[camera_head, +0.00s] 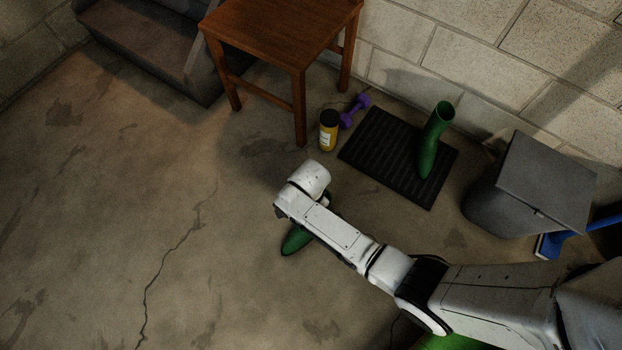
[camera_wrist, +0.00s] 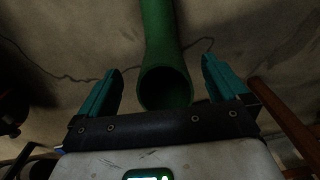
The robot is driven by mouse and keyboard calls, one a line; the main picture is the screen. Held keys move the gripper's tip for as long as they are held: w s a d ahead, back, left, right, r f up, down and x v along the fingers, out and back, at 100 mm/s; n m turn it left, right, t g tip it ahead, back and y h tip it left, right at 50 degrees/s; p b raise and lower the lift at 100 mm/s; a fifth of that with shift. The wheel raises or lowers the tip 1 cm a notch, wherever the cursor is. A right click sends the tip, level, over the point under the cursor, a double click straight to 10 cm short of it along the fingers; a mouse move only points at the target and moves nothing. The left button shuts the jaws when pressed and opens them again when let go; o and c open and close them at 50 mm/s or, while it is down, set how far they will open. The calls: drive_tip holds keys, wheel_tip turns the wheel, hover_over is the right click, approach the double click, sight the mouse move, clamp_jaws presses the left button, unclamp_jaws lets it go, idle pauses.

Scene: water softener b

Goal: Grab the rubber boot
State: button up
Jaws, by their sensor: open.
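One green rubber boot (camera_head: 297,240) lies on the concrete floor, partly hidden under my arm in the head view. In the wrist view, a green boot (camera_wrist: 161,35) has its round, open top facing my gripper (camera_wrist: 159,68), whose teal fingers are apart on either side of it. The fingers do not appear to press on the boot. A second green boot (camera_head: 434,140) stands upright on a black ribbed mat (camera_head: 375,140) by the wall. In the head view my gripper's fingers are hidden by the arm.
A wooden table (camera_head: 280,25) stands at the top; a wooden leg (camera_wrist: 285,125) shows at the wrist view's right. A yellow canister (camera_head: 328,133) and purple dumbbell (camera_head: 354,111) are near the mat. The left floor is clear.

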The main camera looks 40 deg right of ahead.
drive_tip(key=f+b, duration=0.2)
drive_tip(key=f, duration=0.2)
drive_tip(key=shift+d+f, duration=0.2)
drive_tip(key=shift+c, duration=0.2)
drive_tip(key=c, duration=1.7)
